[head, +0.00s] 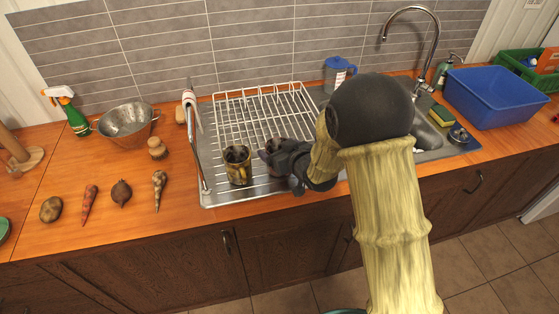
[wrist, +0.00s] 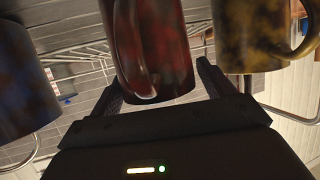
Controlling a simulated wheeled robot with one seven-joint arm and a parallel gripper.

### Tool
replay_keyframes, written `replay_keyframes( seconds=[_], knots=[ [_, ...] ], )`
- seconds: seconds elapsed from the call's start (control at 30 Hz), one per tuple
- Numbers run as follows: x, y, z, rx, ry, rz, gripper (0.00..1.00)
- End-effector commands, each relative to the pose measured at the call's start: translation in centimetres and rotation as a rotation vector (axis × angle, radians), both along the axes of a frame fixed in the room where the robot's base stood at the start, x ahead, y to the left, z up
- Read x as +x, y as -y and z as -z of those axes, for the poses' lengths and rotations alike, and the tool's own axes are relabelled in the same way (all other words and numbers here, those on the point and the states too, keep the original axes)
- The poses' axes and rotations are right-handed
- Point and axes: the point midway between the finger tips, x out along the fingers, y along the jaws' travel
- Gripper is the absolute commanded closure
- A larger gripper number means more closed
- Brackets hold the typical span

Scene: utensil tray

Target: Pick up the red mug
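The red mug (wrist: 172,45), dark red with mottled patches, fills the middle of the wrist view, its handle toward the camera. My gripper (wrist: 162,78) has its two fingers spread, one on each side of the mug, and looks open; contact cannot be made out. In the head view my gripper (head: 278,162) is low over the dish rack, at a mug (head: 270,146) that it partly hides.
A yellow-brown mug (wrist: 250,35) stands close on one side, also in the head view (head: 237,167). A blue mug (wrist: 22,85) is on the other side. A faucet (head: 434,45) rises behind the sink.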

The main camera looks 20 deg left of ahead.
Motion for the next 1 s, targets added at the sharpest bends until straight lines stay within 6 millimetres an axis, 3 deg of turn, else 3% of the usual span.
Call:
replay_keyframes(
  seconds=[0.03, 0.2, 0.57, 0.77, 1.0],
  knots=[
    [0.1, 0.1, 0.0, 0.000, 0.000, 0.002, 0.29],
    [0.4, 0.6, 0.0, 0.000, 0.000, 0.011, 0.62],
    [0.2, 0.2, -0.7, 0.002, 0.002, 0.003, 0.63],
    [0.1, 0.1, -3.5, 0.004, 0.006, 0.001, 0.63],
    [0.2, 0.1, -8.2, 0.004, 0.007, 0.003, 0.63]
  ],
)
